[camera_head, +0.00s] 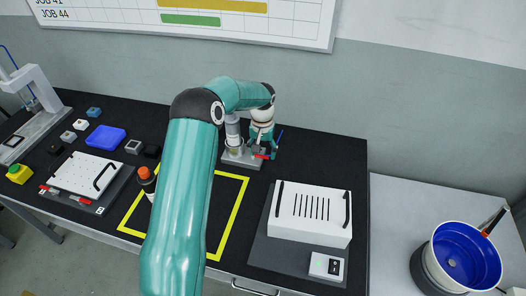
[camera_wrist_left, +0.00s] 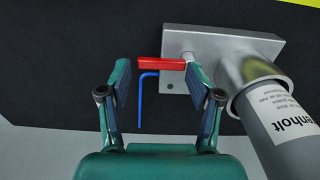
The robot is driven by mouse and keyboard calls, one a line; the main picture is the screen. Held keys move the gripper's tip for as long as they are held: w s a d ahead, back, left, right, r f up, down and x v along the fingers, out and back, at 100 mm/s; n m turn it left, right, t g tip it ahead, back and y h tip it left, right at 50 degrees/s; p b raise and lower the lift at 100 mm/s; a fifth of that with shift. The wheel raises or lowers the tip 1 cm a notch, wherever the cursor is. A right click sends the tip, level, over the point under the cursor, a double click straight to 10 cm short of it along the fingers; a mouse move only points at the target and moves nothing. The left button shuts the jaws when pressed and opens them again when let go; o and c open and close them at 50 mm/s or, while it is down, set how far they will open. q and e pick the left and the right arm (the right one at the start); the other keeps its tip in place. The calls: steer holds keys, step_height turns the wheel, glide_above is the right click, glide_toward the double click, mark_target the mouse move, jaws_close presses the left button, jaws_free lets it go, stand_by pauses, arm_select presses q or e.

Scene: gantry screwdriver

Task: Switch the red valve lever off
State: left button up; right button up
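The red valve lever (camera_wrist_left: 160,63) extends left from a small silver stem on the grey metal base plate (camera_wrist_left: 235,42). It also shows in the head view (camera_head: 262,156), at the front of the valve unit. My left gripper (camera_wrist_left: 162,85) is open, its two fingers on either side of the lever. The right finger is very close to the stem end; I cannot tell whether it touches. In the head view the left gripper (camera_head: 264,150) reaches down over the valve unit. A blue bent tube (camera_wrist_left: 141,102) lies below the lever, between the fingers. My right gripper is not in view.
A grey labelled cylinder (camera_wrist_left: 280,115) stands close beside the right finger. On the black table are a white box (camera_head: 310,212) with handles, a yellow outlined square (camera_head: 228,232), an orange-capped bottle (camera_head: 147,178) and a blue tray (camera_head: 106,138).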

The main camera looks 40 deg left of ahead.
arm_select(q)
steer(key=shift+o, duration=1.1)
steer(key=shift+s+f, duration=0.1)
steer(key=shift+f, duration=0.25)
steer(key=shift+r, duration=0.1)
steer(key=shift+r, duration=0.55)
step_height(320, 180, up, 11)
